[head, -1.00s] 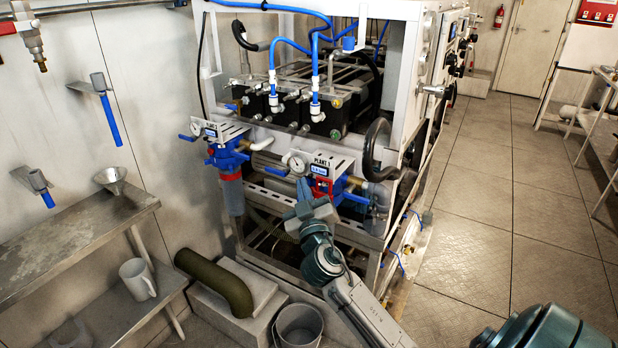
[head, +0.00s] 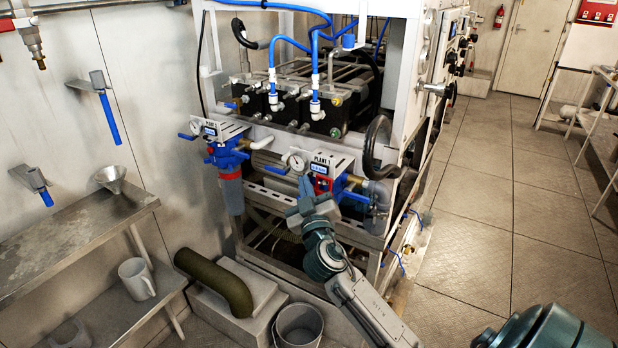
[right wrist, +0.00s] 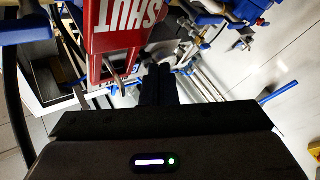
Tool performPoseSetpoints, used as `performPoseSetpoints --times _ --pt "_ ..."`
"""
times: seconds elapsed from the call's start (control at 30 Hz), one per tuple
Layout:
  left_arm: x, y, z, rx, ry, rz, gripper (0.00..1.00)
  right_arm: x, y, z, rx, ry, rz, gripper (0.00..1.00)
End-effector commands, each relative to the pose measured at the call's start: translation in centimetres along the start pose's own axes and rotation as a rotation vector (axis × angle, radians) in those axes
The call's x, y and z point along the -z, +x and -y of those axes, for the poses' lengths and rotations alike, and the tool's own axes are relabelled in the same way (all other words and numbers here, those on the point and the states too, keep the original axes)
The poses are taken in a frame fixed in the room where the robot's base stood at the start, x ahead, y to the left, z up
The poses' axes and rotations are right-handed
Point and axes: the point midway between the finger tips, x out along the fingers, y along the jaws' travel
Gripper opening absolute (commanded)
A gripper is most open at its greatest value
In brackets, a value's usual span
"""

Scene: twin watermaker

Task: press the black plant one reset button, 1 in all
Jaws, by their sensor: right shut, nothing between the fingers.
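The PLANT 1 unit (head: 322,162) stands at the front of the watermaker frame, with a white label plate, a small blue display, a red part and blue pipework. My right gripper (head: 304,184) is just in front of its lower left side, fingers pointing up and away. In the right wrist view, the gripper (right wrist: 158,78) is shut and empty, beside a red SHUT plate (right wrist: 122,25). I cannot tell whether it touches anything. I cannot make out the black reset button in either view. My left gripper is not in view.
A second blue filter unit (head: 228,150) hangs to the left of PLANT 1. Grey pipe and a black hose (head: 377,147) are close on the right. A bucket (head: 299,325) and green pipe elbow (head: 222,280) stand below. The floor to the right is clear.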

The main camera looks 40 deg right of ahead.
Motion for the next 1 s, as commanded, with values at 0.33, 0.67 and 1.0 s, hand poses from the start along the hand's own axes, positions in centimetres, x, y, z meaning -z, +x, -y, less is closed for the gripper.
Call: performPoseSetpoints --times 0.33,0.67,1.0 --pt "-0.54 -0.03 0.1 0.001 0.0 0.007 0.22 0.0 0.04 -0.04 0.0 0.0 0.0 0.0" --pt "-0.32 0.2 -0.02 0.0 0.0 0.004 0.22 -0.21 0.3 -0.22 -0.001 0.0 0.0 0.0" --pt "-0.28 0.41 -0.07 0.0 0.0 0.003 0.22 -0.4 0.6 -0.43 -0.001 0.0 0.0 0.0"
